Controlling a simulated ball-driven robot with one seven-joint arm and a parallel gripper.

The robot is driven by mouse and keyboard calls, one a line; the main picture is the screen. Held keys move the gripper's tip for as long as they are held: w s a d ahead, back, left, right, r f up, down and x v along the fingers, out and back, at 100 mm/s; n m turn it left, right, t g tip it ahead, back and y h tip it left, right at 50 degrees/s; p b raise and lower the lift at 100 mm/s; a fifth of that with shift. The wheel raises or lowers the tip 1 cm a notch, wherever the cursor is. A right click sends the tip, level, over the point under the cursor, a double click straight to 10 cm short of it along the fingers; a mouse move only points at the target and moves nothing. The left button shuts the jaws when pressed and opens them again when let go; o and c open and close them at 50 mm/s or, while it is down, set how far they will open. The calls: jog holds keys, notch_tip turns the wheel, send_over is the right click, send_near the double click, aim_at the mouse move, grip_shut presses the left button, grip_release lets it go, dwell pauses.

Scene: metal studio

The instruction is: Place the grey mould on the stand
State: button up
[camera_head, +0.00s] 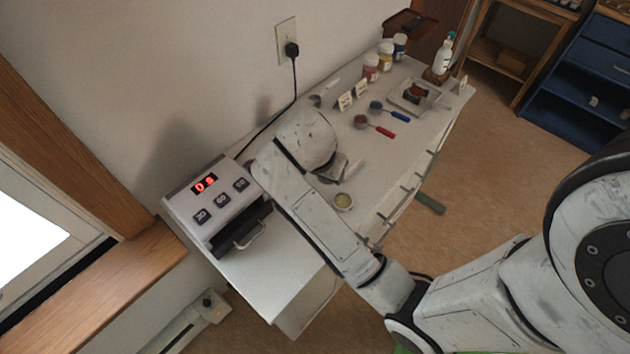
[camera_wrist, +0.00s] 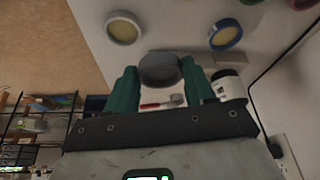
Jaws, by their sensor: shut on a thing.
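A round grey piece, which looks like the grey mould (camera_wrist: 160,70), sits between the green fingers of my gripper (camera_wrist: 160,82) in the wrist view. The fingers are shut on its sides. In the head view my arm hides most of the gripper over the middle of the bench, and I cannot make out the mould there. A square pale tray (camera_head: 429,103) with a dark brown piece in it stands at the bench's far end. I cannot tell for sure which thing is the stand.
A control box (camera_head: 217,203) with a red display stands at the bench's near left end. A white bottle (camera_head: 444,55) is at the back.

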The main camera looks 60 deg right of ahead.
jog(key=w+f, duration=0.1)
jog(key=f, duration=0.1)
jog(key=w+d+f, duration=0.1)
jog(key=w+f, duration=0.1)
jog(key=shift+w+f, duration=0.1)
jog(key=shift+f, duration=0.05)
jog(key=shift+f+p, duration=0.6)
jog(key=shift+f, duration=0.95)
jog(key=o, duration=1)
jog(key=shift+f, duration=0.1)
